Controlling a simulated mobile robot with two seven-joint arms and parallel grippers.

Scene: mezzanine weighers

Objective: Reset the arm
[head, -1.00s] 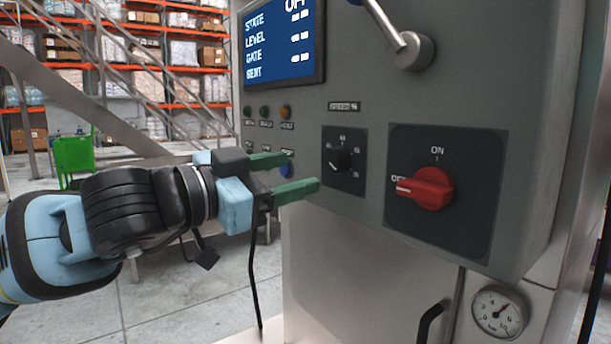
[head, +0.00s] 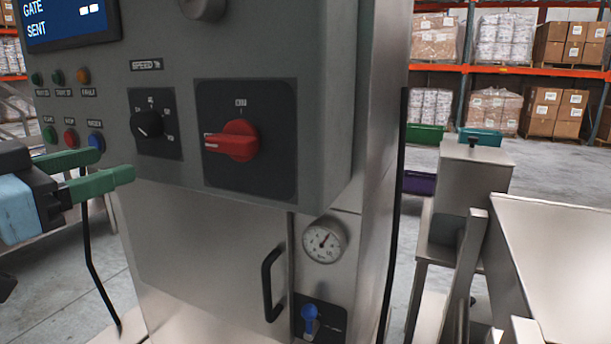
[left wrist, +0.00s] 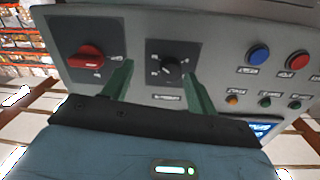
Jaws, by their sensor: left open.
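My left gripper (head: 108,170) is at the left of the head view, its two green fingers apart and nothing between them. It is in front of the lower left of the grey control panel (head: 325,100), near the push buttons. The red rotary switch (head: 232,141) points left, away from the ON mark above it. The black speed knob (head: 149,125) is left of it. In the left wrist view the open fingers (left wrist: 160,92) frame the speed knob (left wrist: 168,70), and the red switch (left wrist: 88,58) is to their left. My right gripper is not in view.
Small buttons, including a red one (head: 70,138) and a blue one (head: 95,142), are beside the gripper. Below are a cabinet handle (head: 271,284), a gauge (head: 323,241) and a blue valve handle (head: 310,318). A steel hopper (head: 560,260) stands at the right.

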